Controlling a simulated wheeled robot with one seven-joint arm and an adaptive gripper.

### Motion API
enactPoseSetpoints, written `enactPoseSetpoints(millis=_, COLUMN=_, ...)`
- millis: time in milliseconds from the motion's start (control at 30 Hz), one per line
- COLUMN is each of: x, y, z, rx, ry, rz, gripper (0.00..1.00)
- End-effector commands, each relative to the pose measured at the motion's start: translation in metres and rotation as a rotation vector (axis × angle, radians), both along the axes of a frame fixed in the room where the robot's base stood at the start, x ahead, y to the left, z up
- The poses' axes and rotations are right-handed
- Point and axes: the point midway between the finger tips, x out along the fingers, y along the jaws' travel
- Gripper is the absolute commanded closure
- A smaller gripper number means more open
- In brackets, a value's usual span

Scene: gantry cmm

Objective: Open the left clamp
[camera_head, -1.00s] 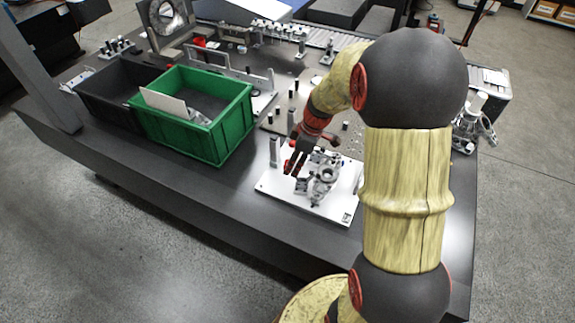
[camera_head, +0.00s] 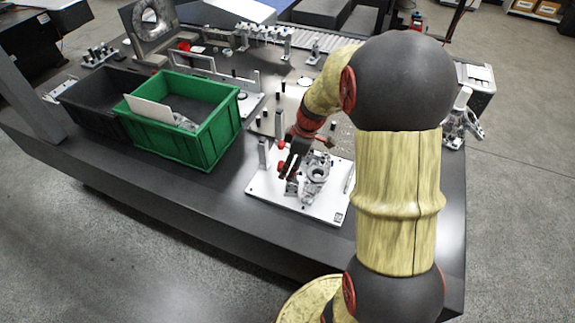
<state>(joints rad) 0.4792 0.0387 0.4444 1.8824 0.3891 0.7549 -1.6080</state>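A white fixture plate (camera_head: 269,191) lies on the dark bench and carries a grey metal part (camera_head: 316,172). My gripper (camera_head: 289,170) is dark and points down over the left side of the part. Small red pieces (camera_head: 281,146) show beside the fingers, and I cannot tell whether they belong to the left clamp. The left clamp's body is mostly hidden by my gripper. At this size I cannot tell whether the fingers touch the clamp or how far apart they are. A grey upright post (camera_head: 263,153) stands on the plate's left side.
A green bin (camera_head: 217,139) with a pale sheet and grey parts stands left of the plate, beside a black bin (camera_head: 82,99). A pegged plate and several metal fixtures stand behind. My arm covers the bench to the right. The front bench strip is clear.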

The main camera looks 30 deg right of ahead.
Motion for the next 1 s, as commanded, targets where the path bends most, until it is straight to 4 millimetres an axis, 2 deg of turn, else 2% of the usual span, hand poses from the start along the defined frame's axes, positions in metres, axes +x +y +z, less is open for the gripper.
enactPoseSetpoints(millis=200, x=0.002, y=0.000, z=0.003, rx=-0.001, ry=-0.006, rz=0.000, gripper=0.50)
enactPoseSetpoints(millis=567, x=0.003, y=-0.001, z=0.008, rx=-0.001, ry=-0.009, rz=0.000, gripper=0.50)
enactPoseSetpoints(millis=667, x=0.001, y=-0.004, z=0.020, rx=-0.003, ry=-0.011, rz=-0.001, gripper=0.50)
enactPoseSetpoints(millis=1000, x=-0.011, y=-0.017, z=0.084, rx=-0.003, ry=-0.011, rz=-0.002, gripper=0.50)
